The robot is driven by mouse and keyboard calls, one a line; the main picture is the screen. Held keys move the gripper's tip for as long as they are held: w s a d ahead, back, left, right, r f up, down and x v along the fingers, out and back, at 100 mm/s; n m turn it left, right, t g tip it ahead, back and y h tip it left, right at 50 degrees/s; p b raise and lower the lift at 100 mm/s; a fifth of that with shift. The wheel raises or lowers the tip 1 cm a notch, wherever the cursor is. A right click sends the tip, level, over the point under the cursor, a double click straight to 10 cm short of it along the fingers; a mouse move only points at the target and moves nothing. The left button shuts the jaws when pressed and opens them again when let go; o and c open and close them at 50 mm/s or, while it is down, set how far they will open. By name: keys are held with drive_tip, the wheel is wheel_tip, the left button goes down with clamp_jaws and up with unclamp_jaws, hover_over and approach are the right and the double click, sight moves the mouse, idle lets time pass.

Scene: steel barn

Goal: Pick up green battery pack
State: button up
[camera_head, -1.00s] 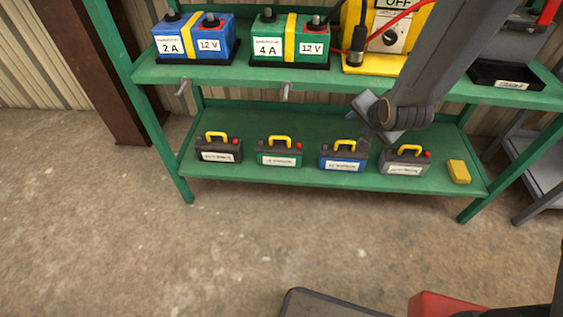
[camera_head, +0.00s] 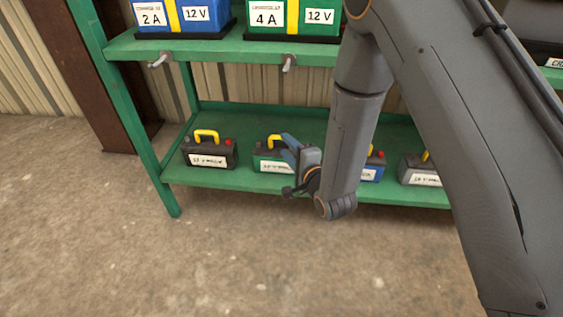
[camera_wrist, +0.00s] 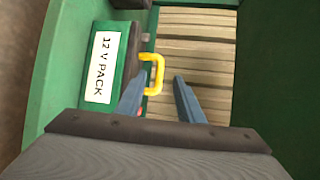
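The green battery pack (camera_head: 268,164) stands on the lower shelf, second from the left, with a dark top and a yellow handle. My gripper (camera_head: 286,142) is at its right end in the head view and hides part of it. In the wrist view the pack (camera_wrist: 112,48) shows its "12 V PACK" label at the left, and its yellow handle (camera_wrist: 153,90) reaches toward the gap between my fingers. My gripper (camera_wrist: 160,82) is open in that view, with its two blue-grey fingers apart. Whether a finger touches the handle I cannot tell.
A black pack (camera_head: 209,153) stands to the left. A blue pack (camera_head: 372,172), partly behind my arm, and a grey pack (camera_head: 420,172) stand to the right. The upper shelf (camera_head: 220,52) with its hooks and chargers overhangs the lower shelf (camera_head: 190,175). Floor in front is clear.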

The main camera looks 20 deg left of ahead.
drive_tip(key=b+x, duration=0.1)
drive_tip(key=x, duration=0.2)
drive_tip(key=b+x, duration=0.2)
drive_tip(key=x, duration=0.1)
drive_tip(key=shift+w+f, duration=0.15)
drive_tip(key=shift+w, duration=0.35)
clamp_jaws()
idle(0.9)
drive_tip(key=shift+w+r, duration=0.1)
drive_tip(key=shift+r, duration=0.15)
